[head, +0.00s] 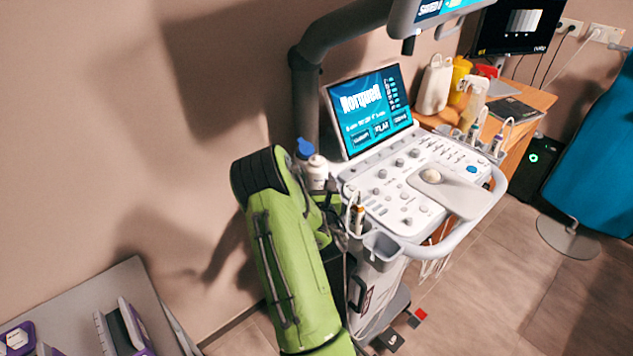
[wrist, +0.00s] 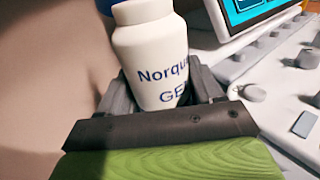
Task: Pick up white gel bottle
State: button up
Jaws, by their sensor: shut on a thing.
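The white gel bottle (wrist: 152,50) stands upright between the fingers of my gripper (wrist: 163,98) in the wrist view. Blue lettering, partly cut off, runs across its front. My gripper is shut on it, one dark finger on each side. In the head view the white bottle (head: 317,168) shows just past the end of my green arm, at the left side of the ultrasound console. My arm hides the gripper and the bottle's lower part there.
A blue-capped item (head: 305,149) is right behind the bottle. The console (head: 395,165) with its lit screen (head: 374,110) stands close on the right. A wooden desk (head: 538,98) is at the back right. A grey surface (head: 97,287) with boxes lies at lower left.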

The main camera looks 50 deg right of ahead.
aim_at(316, 156)
jog(key=c, duration=0.6)
jog(key=shift+o, duration=0.2)
notch_tip(316, 156, up, 10)
jog(key=p, duration=0.7)
jog(key=shift+r, duration=0.1)
jog(key=o, duration=0.7)
jog(key=shift+c, duration=0.8)
